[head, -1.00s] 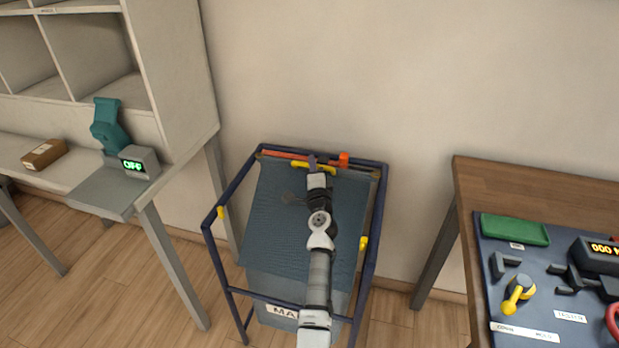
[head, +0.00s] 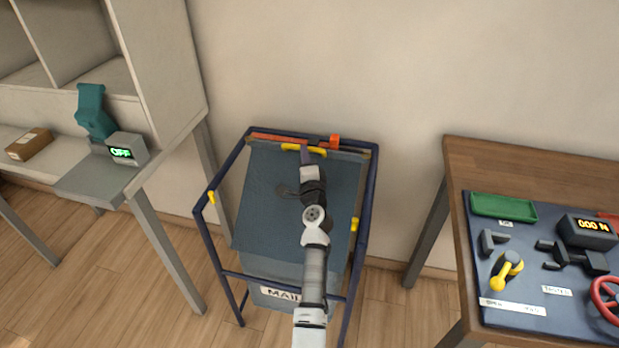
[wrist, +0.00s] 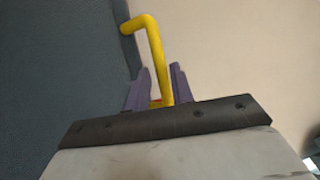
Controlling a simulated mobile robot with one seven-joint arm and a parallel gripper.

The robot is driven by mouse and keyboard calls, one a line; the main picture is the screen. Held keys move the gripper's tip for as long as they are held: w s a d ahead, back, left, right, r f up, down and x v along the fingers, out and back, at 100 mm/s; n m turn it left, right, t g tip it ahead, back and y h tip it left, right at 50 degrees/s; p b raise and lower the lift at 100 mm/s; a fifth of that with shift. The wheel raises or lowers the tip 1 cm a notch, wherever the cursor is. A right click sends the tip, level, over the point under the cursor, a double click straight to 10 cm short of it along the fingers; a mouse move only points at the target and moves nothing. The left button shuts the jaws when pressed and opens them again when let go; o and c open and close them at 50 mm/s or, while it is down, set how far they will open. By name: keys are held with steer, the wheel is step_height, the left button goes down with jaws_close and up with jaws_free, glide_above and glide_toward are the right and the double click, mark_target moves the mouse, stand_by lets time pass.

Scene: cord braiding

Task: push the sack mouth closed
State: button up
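The mail sack (head: 330,268), with a label reading "MAI…", hangs in a dark blue tube frame (head: 372,200). A blue-grey cover (head: 262,200) spans its top, with a yellow handle (head: 290,147) at the far edge. Whether the mouth is fully shut cannot be told. My gripper (head: 304,150) is at the near side of the handle. In the wrist view the purple fingers (wrist: 160,78) stand a little apart, and the bent yellow handle (wrist: 150,40) shows between and beyond them. A firm grip is not visible. My arm hides part of the cover and label.
An orange-red bar (head: 280,138) with a block (head: 335,141) lies along the frame's back, by the wall. Yellow clips (head: 354,224) sit on the frame's sides. A grey desk stands left with an "OFF" display (head: 122,153). A wooden table (head: 540,165) with a blue panel stands right.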

steer(key=v, duration=0.9)
steer(key=shift+s+b, duration=0.35)
steer(key=shift+b, duration=0.05)
